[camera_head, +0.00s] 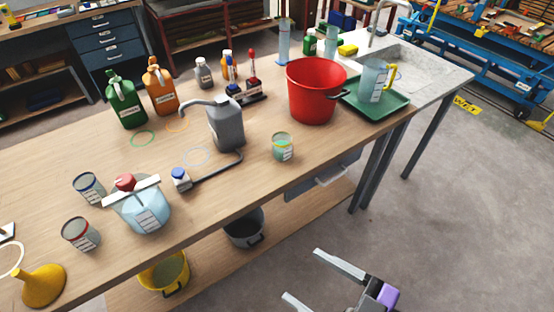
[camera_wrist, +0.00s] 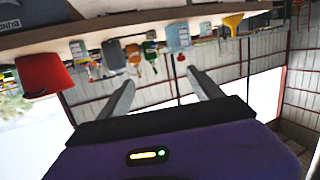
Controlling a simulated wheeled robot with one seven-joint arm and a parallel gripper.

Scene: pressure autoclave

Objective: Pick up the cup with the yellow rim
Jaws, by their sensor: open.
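A small clear cup with a yellowish rim (camera_head: 282,147) and a white label stands upright near the bench's front edge, in front of the red bucket. It seems to show in the upside-down wrist view as a pale cup (camera_wrist: 79,50). Two similar cups stand at the left, one with a dark blue rim (camera_head: 90,188) and one with a red rim (camera_head: 81,234). My gripper (camera_head: 300,273) is open and empty, off the front of the bench, below and apart from the yellowish-rimmed cup. Its spread fingers also show in the wrist view (camera_wrist: 160,78).
The red bucket (camera_head: 312,92) and green tray (camera_head: 385,103) stand behind and right of the cup. A grey can (camera_head: 226,125) with a dark hose stands to its left. A pitcher (camera_head: 142,208) and yellow funnel (camera_head: 44,287) are further left. Floor right of my gripper is clear.

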